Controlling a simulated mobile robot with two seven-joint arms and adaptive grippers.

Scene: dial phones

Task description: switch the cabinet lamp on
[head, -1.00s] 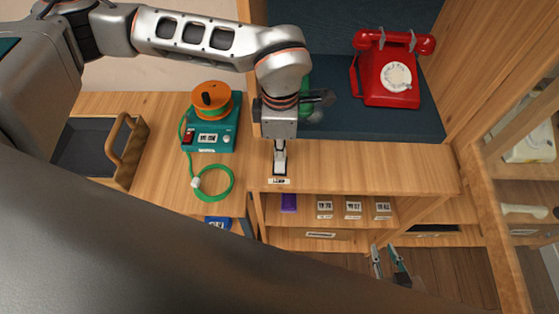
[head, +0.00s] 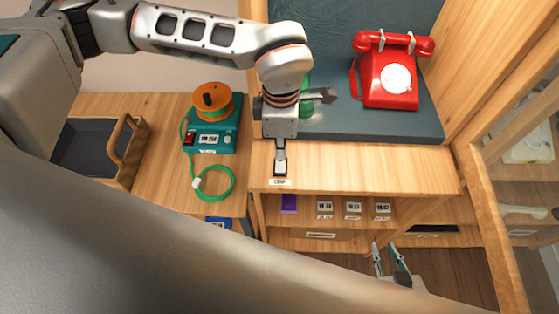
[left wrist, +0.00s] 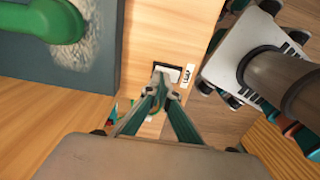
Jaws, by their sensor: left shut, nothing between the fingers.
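The lamp switch (left wrist: 172,68) is a small dark-framed rocker on the wooden cabinet ledge, with a "LAMP" label (head: 281,183) at its front edge. My left gripper (head: 280,168) points down at it with shut, empty fingers. In the left wrist view my left fingertips (left wrist: 160,88) are at the switch and cover part of it; I cannot tell whether they press it. The cabinet interior (head: 340,122) is brightly lit. The lamp itself is not clearly seen. My right gripper (head: 389,258) is open and empty, low in front of the cabinet.
A red dial phone (head: 388,75) stands on the dark mat. A green object (head: 306,104) is partly hidden behind my left gripper. On the left are a teal box (head: 220,140) with an orange reel (head: 213,100), a green cord and a wooden tray (head: 122,150). Labelled shelves lie below.

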